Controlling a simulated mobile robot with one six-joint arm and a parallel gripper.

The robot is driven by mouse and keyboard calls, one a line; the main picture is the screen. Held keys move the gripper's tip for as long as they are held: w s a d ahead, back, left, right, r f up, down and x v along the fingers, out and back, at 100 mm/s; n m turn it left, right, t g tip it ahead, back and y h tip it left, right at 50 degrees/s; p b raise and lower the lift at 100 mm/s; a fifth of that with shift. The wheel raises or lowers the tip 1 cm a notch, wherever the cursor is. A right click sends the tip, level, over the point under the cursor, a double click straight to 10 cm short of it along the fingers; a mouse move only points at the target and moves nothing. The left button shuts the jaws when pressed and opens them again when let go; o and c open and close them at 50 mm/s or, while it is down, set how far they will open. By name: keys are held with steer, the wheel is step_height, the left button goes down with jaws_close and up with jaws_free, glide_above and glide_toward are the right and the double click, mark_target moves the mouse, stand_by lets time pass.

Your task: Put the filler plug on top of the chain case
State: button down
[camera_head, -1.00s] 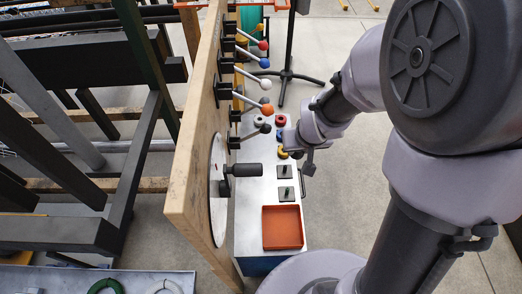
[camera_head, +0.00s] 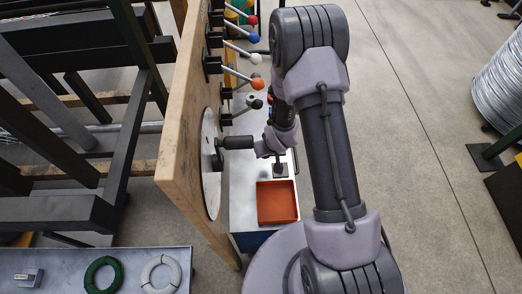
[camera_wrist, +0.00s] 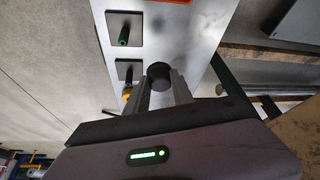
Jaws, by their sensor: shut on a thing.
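My gripper (camera_wrist: 160,88) is shut on a dark round piece (camera_wrist: 158,71) that shows between its fingertips in the wrist view. I cannot tell whether this is the filler plug or the end of the black crank grip. In the head view my gripper is mostly hidden behind its own wrist, close to the right end of the black crank grip (camera_head: 238,142). The crank stands out from a pale disc (camera_head: 211,165) on the wooden board. I cannot pick out the chain case for certain.
The metal bench (camera_head: 243,205) carries an orange tray (camera_head: 277,203) that looks empty and square plates with pegs (camera_head: 280,170). Levers with coloured knobs (camera_head: 256,83) stick out from the wooden board (camera_head: 183,150). A dark frame stands left; open floor lies right.

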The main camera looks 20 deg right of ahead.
steer(key=w+f, duration=0.1)
steer(key=w+f+b, duration=0.1)
steer(key=w, duration=0.1)
steer(key=w+f, duration=0.1)
steer(key=w, duration=0.1)
steer(key=shift+a+b, duration=0.3)
step_height(320, 180, down, 4)
steer(key=shift+f+b, duration=0.15)
steer(key=shift+b, duration=0.75)
steer(key=shift+r, duration=0.2)
steer(key=shift+f, duration=0.2)
steer(key=c, duration=1.1)
jaws_free()
